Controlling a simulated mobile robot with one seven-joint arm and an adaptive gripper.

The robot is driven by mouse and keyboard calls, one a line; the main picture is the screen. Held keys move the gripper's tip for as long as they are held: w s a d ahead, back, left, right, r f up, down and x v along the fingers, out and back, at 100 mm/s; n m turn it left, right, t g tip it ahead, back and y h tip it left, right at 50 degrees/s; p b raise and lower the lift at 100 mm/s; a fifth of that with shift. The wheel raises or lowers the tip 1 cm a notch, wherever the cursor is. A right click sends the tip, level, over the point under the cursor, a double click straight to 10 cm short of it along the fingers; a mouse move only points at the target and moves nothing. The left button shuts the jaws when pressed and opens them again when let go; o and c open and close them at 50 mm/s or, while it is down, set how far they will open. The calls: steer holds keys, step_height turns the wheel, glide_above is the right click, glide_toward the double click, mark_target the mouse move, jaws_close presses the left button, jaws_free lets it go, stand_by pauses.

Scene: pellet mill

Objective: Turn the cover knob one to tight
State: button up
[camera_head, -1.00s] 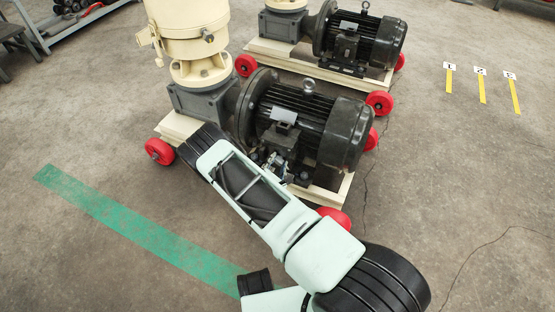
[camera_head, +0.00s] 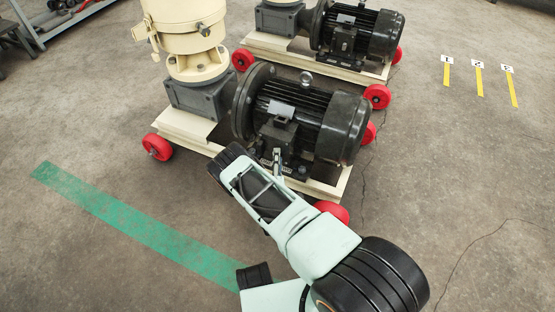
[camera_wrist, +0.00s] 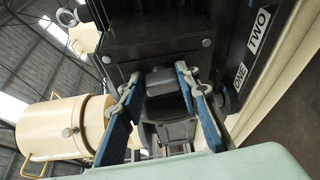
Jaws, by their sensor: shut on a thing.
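The motor's dark terminal box (camera_head: 277,135) is in the head view, and its dark face (camera_wrist: 155,35) fills the top of the wrist view. My gripper (camera_wrist: 158,76) is at the lower edge of this face. Its two blue-lined fingers are closed on either side of a grey knob-like piece (camera_wrist: 165,84). I cannot tell from the frames which number this knob has. White labels ONE (camera_wrist: 240,76) and TWO (camera_wrist: 261,23) are to its right. In the head view my gripper (camera_head: 277,156) reaches the box's near side, and the knob is too small to make out.
The cream hopper (camera_head: 188,28) stands left of the ribbed motor (camera_head: 318,120), on a cream base with red wheels (camera_head: 157,147). A second such machine (camera_head: 357,32) stands behind. A green floor stripe (camera_head: 130,222) is at left.

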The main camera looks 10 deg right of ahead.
steer(key=shift+f+m+t, duration=0.15)
steer(key=shift+m+t, duration=0.15)
steer(key=shift+m, duration=0.3)
steer(key=o, duration=1.2)
steer(key=shift+c, duration=0.2)
